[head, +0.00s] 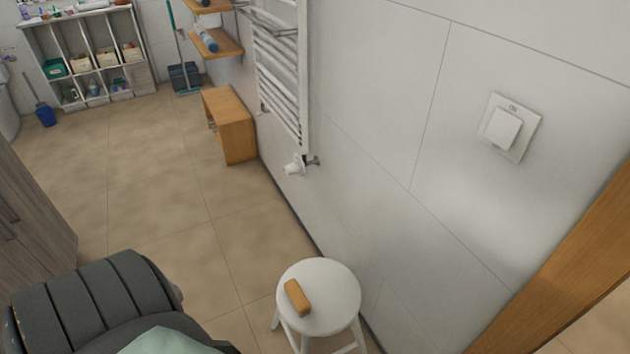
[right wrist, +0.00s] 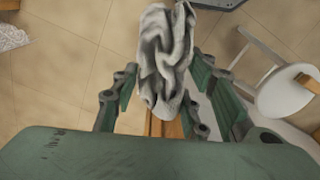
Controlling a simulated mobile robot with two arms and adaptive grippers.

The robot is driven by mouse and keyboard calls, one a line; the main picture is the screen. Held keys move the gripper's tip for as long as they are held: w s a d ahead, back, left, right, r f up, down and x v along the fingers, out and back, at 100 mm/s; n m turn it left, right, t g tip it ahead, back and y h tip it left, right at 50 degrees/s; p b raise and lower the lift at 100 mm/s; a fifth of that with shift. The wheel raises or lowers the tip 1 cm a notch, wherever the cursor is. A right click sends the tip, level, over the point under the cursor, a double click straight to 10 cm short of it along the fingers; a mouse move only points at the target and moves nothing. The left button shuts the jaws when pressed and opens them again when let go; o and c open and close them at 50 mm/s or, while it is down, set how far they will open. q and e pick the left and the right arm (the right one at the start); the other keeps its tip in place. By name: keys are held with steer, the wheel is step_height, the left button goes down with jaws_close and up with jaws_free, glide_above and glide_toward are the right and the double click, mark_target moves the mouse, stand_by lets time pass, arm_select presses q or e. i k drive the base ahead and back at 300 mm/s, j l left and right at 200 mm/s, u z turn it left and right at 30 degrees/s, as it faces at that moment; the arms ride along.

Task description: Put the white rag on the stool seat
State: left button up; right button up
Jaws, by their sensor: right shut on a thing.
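The white rag (right wrist: 165,50) is a crumpled grey-white cloth between the fingers of my right gripper (right wrist: 166,75) in the right wrist view. My right gripper is shut on it and holds it clear of the stool. The white round stool (head: 336,290) stands by the wall at the bottom of the head view. Its seat also shows at the right edge of the right wrist view (right wrist: 280,93), to the right of the gripper. An orange-brown block (head: 297,297) lies on the left part of the seat. My left gripper is not in view.
A wooden bench (head: 238,135) and a white towel radiator (head: 280,75) are along the wall. A white shelf unit (head: 92,27) stands at the back. Grey cabinets (head: 30,220) are at the left. The tiled floor (head: 160,190) between is clear.

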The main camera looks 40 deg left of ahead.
mark_target(329, 286)
steer(key=j+u, duration=0.25)
steer(key=j, duration=0.2)
steer(key=i+j+u, duration=0.1)
steer(key=j+u, duration=0.15)
steer(key=j, duration=0.15)
steer(key=i+j+u, duration=0.1)
steer(key=u, duration=0.3)
steer(key=i+j+u, duration=0.1)
steer(key=u, duration=0.3)
steer(key=j, duration=0.15)
